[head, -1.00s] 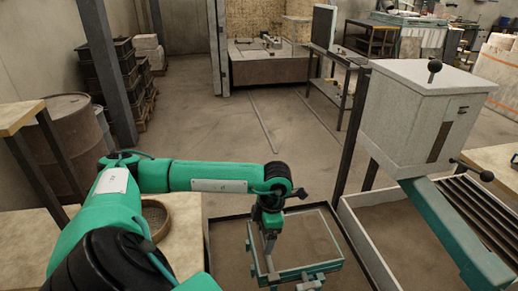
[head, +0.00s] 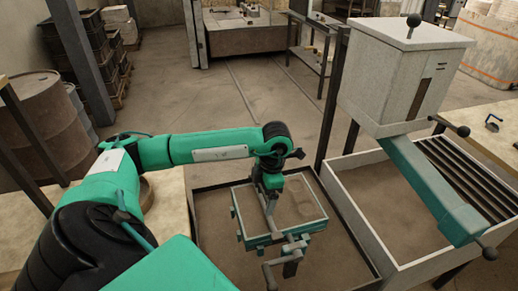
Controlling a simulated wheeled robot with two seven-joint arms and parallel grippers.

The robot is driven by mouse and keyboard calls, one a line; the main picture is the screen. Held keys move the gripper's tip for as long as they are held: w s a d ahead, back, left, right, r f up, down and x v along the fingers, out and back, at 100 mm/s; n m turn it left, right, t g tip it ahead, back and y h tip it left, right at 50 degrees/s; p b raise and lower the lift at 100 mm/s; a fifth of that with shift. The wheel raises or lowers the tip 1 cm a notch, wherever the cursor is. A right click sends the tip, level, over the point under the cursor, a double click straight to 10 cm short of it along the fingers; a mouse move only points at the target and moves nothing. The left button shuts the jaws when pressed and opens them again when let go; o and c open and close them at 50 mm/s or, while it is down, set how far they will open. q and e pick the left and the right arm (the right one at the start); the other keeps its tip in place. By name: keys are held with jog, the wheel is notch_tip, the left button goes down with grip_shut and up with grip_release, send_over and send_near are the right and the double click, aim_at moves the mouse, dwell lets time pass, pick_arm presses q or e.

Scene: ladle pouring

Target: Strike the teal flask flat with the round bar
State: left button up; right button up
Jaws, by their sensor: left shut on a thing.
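The teal flask (head: 257,240) is a rectangular frame with brown sand inside, in the lower middle of the head view. My left gripper (head: 269,192) reaches over its left part from above and is shut on a grey bar, taken to be the round bar (head: 268,208). The bar runs from the gripper toward the flask's near side. I cannot tell whether it touches the sand or rim. Grey fittings (head: 291,252) show at the flask's near side. My right gripper is not in view.
The flask is within a dark-edged sand tray (head: 217,261). Right of it, a pale box (head: 398,75) with a teal chute (head: 432,190) stands by a sand bin (head: 374,190). A pale table (head: 165,225) lies left, partly behind my arm.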

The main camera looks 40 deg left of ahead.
pick_arm(q)
jog(key=shift+w+d+f+b, duration=0.1)
jog(key=shift+w+d+b, duration=0.35)
jog(key=shift+w+d, duration=0.65)
jog(key=shift+w+d+r+b, duration=0.1)
jog(key=shift+w+d+b, duration=0.4)
jog(key=shift+w, duration=1.2)
jog(key=shift+w+d+f+b, duration=0.1)
jog(key=shift+w+d+b, duration=0.3)
jog(key=shift+w+d, duration=0.75)
jog(key=shift+w, duration=0.6)
jog(key=shift+w+d+b, duration=0.35)
jog(key=shift+w+d, duration=0.1)
jog(key=shift+w, duration=0.4)
jog(key=shift+w+d+b, duration=0.3)
jog(key=shift+w+d, duration=0.1)
jog(key=shift+w, duration=0.45)
jog(key=shift+w+d+b, duration=0.35)
jog(key=shift+w+d, duration=0.1)
jog(key=shift+w, duration=0.4)
notch_tip(320, 180, up, 7)
jog(key=p, duration=0.3)
jog(key=shift+p, duration=0.4)
jog(key=shift+d, duration=0.1)
